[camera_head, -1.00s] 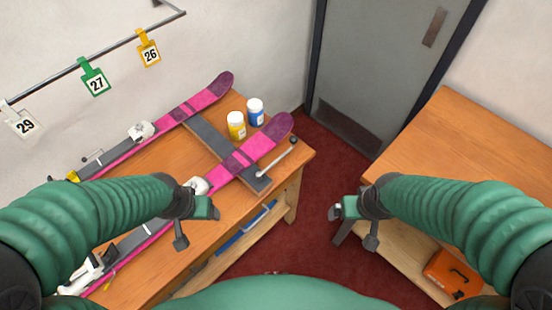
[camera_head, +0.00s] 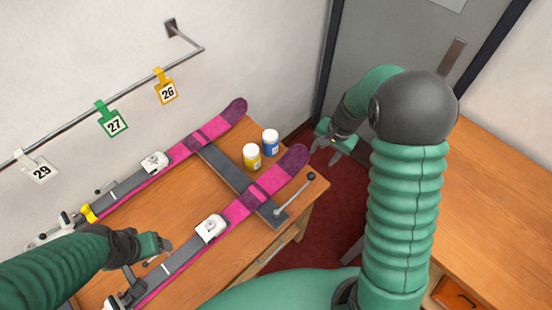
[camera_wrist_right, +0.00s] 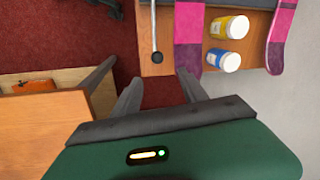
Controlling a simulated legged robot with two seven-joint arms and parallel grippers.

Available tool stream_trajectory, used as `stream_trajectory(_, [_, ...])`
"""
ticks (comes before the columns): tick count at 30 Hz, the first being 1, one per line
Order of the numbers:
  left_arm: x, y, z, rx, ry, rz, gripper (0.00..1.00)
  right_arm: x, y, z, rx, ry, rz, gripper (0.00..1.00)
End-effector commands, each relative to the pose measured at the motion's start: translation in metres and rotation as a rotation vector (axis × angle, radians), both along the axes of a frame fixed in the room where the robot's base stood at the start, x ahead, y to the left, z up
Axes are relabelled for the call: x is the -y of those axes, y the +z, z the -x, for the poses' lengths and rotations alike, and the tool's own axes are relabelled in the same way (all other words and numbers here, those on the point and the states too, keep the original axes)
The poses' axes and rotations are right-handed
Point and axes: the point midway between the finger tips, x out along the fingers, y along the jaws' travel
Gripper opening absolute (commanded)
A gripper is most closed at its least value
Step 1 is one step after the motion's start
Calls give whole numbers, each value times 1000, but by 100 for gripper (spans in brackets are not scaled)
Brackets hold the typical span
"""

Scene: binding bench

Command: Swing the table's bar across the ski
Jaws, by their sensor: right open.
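The table's bar (camera_head: 295,195) is a thin metal rod with a black ball knob. It rises from the near end of a grey crosspiece (camera_head: 238,178) and lies beside the nearer pink ski (camera_head: 262,190), roughly along it, not over it. In the right wrist view the bar (camera_wrist_right: 154,28) points its knob toward my gripper, apart from the ski (camera_wrist_right: 188,30). My right gripper (camera_head: 325,149) is open and empty, beyond the bench's right end; its fingers (camera_wrist_right: 159,76) stand short of the knob. My left gripper (camera_head: 152,262) is over the nearer ski's left part; its jaws are unclear.
A second pink ski (camera_head: 215,124) lies behind. A yellow jar (camera_head: 252,157) and a blue jar (camera_head: 270,142) stand between the ski tips. A wall rail (camera_head: 140,88) holds number tags. Another wooden table (camera_head: 500,210) is at the right, with floor between.

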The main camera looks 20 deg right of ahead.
Motion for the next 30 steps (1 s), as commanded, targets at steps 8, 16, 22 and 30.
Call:
stream_trajectory(8, [0,6,1,-1,-1,0,74,2,-33,-4,-7,-24,-9,51])
stream_trajectory(16, [0,16,0,-1,-1,0,74,-7,-104,-18,-9,-22,-8,51])
stream_trajectory(22, [0,23,0,0,-1,0,74,-12,-147,-24,-5,-21,-6,51])
stream_trajectory(30, [0,25,0,-1,-1,0,74,-13,-168,-27,-3,-21,-5,51])
